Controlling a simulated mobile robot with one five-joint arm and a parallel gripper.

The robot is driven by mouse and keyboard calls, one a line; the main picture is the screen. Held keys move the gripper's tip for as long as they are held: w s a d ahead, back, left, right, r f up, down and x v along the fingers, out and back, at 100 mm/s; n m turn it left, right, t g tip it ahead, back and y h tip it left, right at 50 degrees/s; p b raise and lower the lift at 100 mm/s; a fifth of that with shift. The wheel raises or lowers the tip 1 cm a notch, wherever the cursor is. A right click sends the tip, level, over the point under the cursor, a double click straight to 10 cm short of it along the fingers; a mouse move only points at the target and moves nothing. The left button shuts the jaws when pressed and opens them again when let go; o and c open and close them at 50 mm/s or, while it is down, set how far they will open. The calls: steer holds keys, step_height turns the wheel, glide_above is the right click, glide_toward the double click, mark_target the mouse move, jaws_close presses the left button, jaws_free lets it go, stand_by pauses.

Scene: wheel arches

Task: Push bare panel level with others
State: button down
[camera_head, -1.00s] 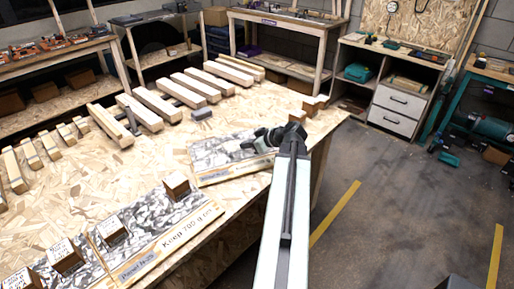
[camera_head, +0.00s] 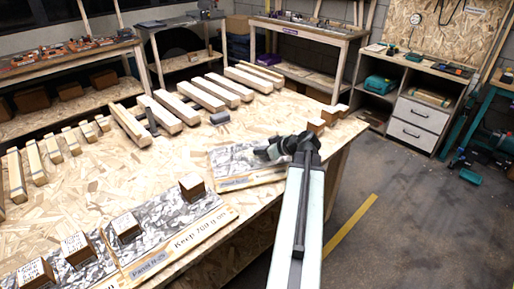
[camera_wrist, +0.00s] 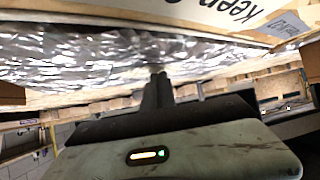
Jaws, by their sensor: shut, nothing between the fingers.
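The bare panel (camera_head: 230,160) has a grey mottled top with no block on it and a wooden front edge with a label. It lies to the right of the other panels (camera_head: 155,229), set farther back and turned at an angle to their front line. My gripper (camera_head: 262,153) is low over the right part of the bare panel, fingers shut and empty. I cannot tell whether it touches the panel. In the wrist view, the shut fingers (camera_wrist: 158,88) point at a silvery mottled panel surface (camera_wrist: 90,55); a "Keep" label shows above.
Labelled wooden blocks (camera_head: 126,227) stand on the other panels. Wooden bars (camera_head: 130,124) and a small grey block (camera_head: 219,117) lie farther back on the table (camera_head: 95,178). Small wooden blocks (camera_head: 318,126) stand near the table's right corner. Open floor (camera_head: 400,225) lies to the right.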

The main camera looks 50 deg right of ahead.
steer(key=s, duration=0.2)
steer(key=shift+s+d+f, duration=0.1)
steer(key=shift+s+f, duration=0.25)
steer(key=shift+s, duration=0.05)
steer(key=shift+w+d+r+p, duration=0.15)
steer(key=shift+d+r+p, duration=0.05)
steer(key=shift+r+p, duration=0.55)
steer(key=shift+a+r, duration=0.1)
steer(key=shift+s+r+p, duration=0.2)
steer(key=shift+r+p, duration=0.05)
steer(key=shift+p, duration=0.25)
steer(key=s, duration=0.4)
steer(key=s+d, duration=0.1)
steer(key=s, duration=0.6)
steer(key=shift+s+d+f, duration=0.1)
steer(key=shift+s+d, duration=0.2)
